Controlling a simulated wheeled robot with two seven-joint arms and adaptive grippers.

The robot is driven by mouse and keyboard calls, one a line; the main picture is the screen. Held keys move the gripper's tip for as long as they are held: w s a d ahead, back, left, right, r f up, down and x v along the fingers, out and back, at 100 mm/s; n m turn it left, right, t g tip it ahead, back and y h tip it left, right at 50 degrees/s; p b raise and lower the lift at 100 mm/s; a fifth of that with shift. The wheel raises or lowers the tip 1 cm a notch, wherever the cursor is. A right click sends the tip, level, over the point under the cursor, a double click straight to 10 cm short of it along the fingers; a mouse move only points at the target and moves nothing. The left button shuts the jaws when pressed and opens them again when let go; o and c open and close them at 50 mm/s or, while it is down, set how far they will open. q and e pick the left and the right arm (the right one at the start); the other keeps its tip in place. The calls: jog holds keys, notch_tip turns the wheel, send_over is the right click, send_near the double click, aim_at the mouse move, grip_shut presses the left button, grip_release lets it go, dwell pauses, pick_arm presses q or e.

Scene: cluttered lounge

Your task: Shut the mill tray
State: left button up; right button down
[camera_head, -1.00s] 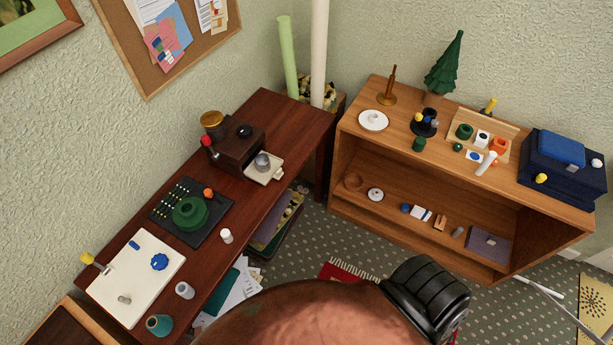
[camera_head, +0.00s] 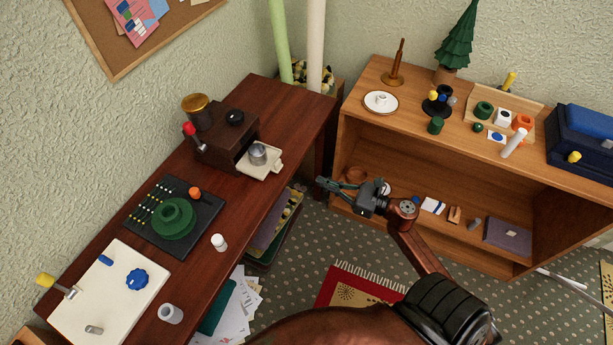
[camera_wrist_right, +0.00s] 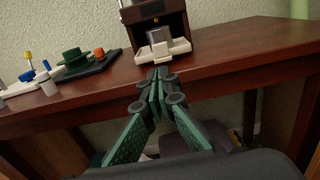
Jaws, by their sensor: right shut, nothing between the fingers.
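The mill (camera_head: 226,142) is a dark wooden box on the desk with a brass bowl and a red-knobbed handle. Its cream tray (camera_head: 272,167) is pulled out at the front right, with a grey metal cup (camera_head: 257,155) in it. The tray also shows in the right wrist view (camera_wrist_right: 178,46), straight ahead of my fingers. My right gripper (camera_head: 322,184) is shut and empty. It is in the air past the desk's right edge, apart from the tray and to its right. In the right wrist view my fingertips (camera_wrist_right: 158,74) point towards the tray. My left gripper is not in view.
The dark desk (camera_head: 268,112) also bears a black board (camera_head: 205,246) with a green round piece, a white board (camera_head: 88,322) and a white bottle (camera_head: 219,242). A wooden shelf unit (camera_head: 358,117) with small objects stands behind my right gripper. The desk is clear right of the mill.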

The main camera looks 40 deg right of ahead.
aim_at(279, 165)
jog(key=b+x, duration=0.1)
jog(key=x, duration=1.1)
jog(key=shift+d, duration=0.1)
jog(key=shift+w+a, duration=0.2)
jog(key=shift+w, duration=0.3)
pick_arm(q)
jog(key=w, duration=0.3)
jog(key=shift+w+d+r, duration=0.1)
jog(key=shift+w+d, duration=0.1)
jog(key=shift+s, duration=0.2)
